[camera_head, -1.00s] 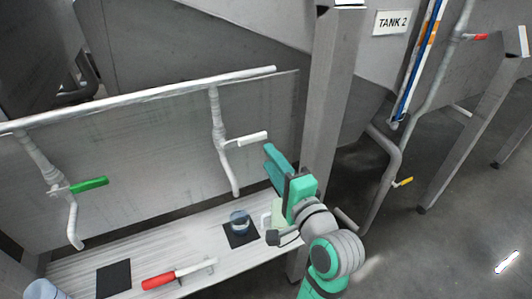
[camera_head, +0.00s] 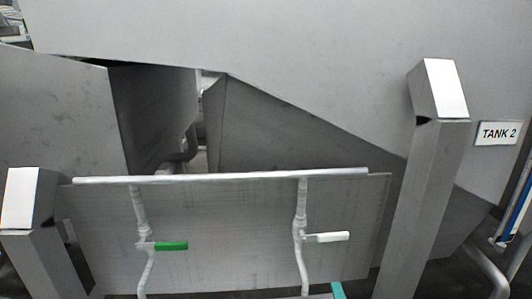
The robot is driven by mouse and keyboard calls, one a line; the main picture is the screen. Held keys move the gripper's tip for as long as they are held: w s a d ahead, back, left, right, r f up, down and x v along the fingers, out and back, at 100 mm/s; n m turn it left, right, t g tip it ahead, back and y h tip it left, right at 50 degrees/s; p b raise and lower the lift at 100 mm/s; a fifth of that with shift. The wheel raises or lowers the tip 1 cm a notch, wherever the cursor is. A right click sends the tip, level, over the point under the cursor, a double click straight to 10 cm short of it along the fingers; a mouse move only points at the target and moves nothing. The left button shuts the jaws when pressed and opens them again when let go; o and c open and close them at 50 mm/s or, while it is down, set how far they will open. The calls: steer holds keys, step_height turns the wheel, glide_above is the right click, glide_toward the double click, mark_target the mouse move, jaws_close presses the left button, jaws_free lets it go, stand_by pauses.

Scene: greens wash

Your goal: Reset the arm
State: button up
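A small teal piece of my arm or gripper (camera_head: 338,290) shows at the bottom edge, just below the white-handled valve. The rest of my arm is out of the picture. I cannot see the fingers or whether they hold anything.
A horizontal pipe (camera_head: 220,177) runs along a grey panel (camera_head: 225,225). Two taps hang from it, one with a green handle (camera_head: 171,246), one with a white handle (camera_head: 326,237). Metal posts stand left (camera_head: 20,200) and right (camera_head: 425,190). A "TANK 2" sign (camera_head: 498,133) is at right.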

steer(key=s+a+f+n+g+h, duration=0.1)
steer(key=s+a+f+n, duration=0.25)
steer(key=s+f, duration=0.4)
steer(key=s+a+f+n+g+h, duration=0.15)
steer(key=s+a+f, duration=0.25)
steer(key=f, duration=0.6)
steer(key=s+a+f+n+y, duration=0.1)
steer(key=s+a+n, duration=0.4)
steer(key=s, duration=0.5)
steer(key=s+a+f+n+y, duration=0.2)
steer(key=s+a+n, duration=0.3)
steer(key=s, duration=0.6)
steer(key=shift+s+n+t, duration=0.25)
steer(key=shift+n+t, duration=0.1)
steer(key=shift+n, duration=0.35)
steer(key=shift+d, duration=0.1)
